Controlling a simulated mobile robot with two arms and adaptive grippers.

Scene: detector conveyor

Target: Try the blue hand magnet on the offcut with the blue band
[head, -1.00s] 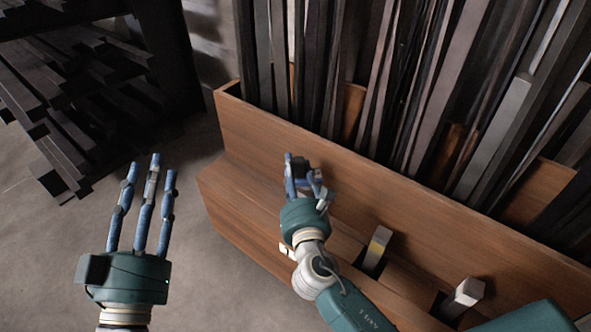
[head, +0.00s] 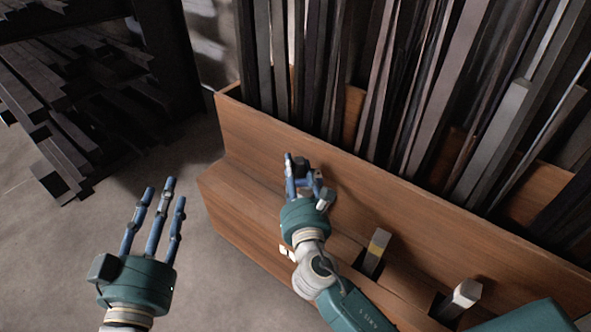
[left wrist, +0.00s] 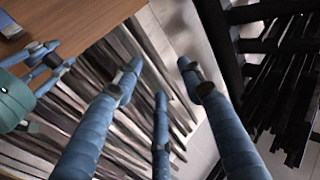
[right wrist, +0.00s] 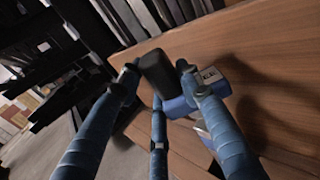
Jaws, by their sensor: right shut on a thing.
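My right gripper (head: 305,175) is shut on the blue hand magnet (right wrist: 207,84), above the wooden ledge at the front of the rack. In the right wrist view the magnet shows as a blue body with a small label, beside a dark block (right wrist: 160,72) between the fingers; I cannot tell whether they are one piece. A pale piece (head: 287,250) shows partly behind my right wrist. I cannot make out a blue band. My left gripper (head: 165,195) is open and empty over the floor.
The wooden rack (head: 400,205) holds many long metal bars upright behind its front board. A dark shelf of stacked bars (head: 70,120) stands at the far left. The floor (head: 215,270) between is clear.

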